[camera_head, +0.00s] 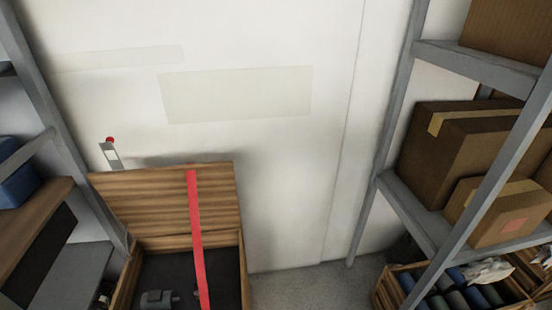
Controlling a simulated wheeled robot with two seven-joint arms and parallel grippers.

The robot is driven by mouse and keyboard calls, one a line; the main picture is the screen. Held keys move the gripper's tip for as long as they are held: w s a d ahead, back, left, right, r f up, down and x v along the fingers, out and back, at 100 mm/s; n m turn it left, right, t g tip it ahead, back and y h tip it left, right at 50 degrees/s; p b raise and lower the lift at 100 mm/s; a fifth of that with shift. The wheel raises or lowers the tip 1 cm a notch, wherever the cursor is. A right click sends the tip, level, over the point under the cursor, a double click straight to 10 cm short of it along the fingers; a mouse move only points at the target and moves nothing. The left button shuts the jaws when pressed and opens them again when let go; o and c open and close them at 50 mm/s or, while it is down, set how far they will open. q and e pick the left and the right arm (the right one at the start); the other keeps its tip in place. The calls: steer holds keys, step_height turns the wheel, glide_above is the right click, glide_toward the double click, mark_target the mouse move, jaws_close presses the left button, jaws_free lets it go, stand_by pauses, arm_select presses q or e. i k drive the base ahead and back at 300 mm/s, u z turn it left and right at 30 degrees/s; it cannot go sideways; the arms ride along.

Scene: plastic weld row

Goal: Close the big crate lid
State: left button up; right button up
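The big wooden crate (244,270) stands open at the lower left, against the white wall. Its plank lid (150,206) is raised at the back, tilted up toward the wall. A red strap (195,215) runs down the lid's face and hangs on into the crate. The dark interior (180,270) holds a grey object (158,299), cut off by the bottom edge of the picture. The crate's front side is out of view. Neither of my grippers shows in the head view.
A grey shelf with cardboard boxes (450,150) stands at the right, above a wooden crate of rolls (390,290). Another rack (45,100) stands at the left. A grey, red-topped item (110,153) shows behind the lid's left corner. Bare floor (305,288) lies right of the crate.

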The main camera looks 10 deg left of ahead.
mark_target(150, 202)
steer(key=u, duration=1.1)
steer(key=k, duration=0.15)
steer(key=z, duration=0.15)
